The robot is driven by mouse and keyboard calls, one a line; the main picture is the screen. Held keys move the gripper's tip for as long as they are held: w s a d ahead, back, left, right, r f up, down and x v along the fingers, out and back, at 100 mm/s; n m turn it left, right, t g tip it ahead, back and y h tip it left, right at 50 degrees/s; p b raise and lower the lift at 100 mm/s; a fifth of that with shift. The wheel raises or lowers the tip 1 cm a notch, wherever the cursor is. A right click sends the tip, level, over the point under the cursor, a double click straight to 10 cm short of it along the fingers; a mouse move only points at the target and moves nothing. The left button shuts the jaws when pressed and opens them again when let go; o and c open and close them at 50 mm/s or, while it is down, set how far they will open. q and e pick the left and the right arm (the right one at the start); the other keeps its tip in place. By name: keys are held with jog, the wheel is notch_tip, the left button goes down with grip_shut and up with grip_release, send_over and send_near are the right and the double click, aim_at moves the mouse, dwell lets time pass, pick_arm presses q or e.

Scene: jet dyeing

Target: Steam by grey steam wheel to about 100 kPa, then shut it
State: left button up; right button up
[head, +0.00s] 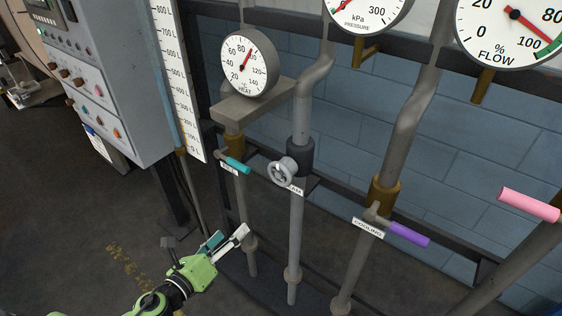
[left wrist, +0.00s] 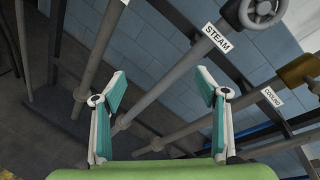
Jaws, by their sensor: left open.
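The grey steam wheel (head: 284,171) sits on the dark valve body of the middle pipe, with a partly covered label beside it. In the left wrist view the wheel (left wrist: 264,10) is at the top right, cut by the edge, above its STEAM label (left wrist: 217,39). The kPa pressure gauge (head: 368,14) is cut off at the top; its red needle lies left of centre, and the value cannot be read. My left gripper (head: 229,239) is open and empty, below and left of the wheel, apart from it. In the left wrist view its teal fingers (left wrist: 162,90) are spread wide.
A teal-handled valve (head: 236,165) is left of the wheel. A purple cooling handle (head: 409,235) is right, and a pink handle (head: 529,204) farther right. The heat gauge (head: 245,64) stands above a grey bracket. A control cabinet (head: 105,70) is at left.

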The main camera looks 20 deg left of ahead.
pick_arm(q)
jog(key=d+r+m+t+h, duration=0.15)
jog(key=d+r+m, duration=0.3)
jog(key=r, duration=0.65)
jog(key=m+h+p, duration=0.2)
jog(key=m, duration=0.1)
send_near(277, 175)
jog(key=p+x, duration=0.4)
jog(key=x, duration=0.6)
jog(key=shift+p, duration=0.4)
jog(key=shift+w+d+f, duration=0.1)
jog(key=shift+w+d, duration=0.1)
jog(key=shift+w, duration=0.4)
pick_arm(e)
notch_tip(277, 175, up, 8)
jog(key=shift+w+a, duration=0.25)
jog(key=shift+f, duration=0.1)
pick_arm(q)
jog(key=c, duration=1.1)
pick_arm(e)
jog(key=shift+a, duration=0.25)
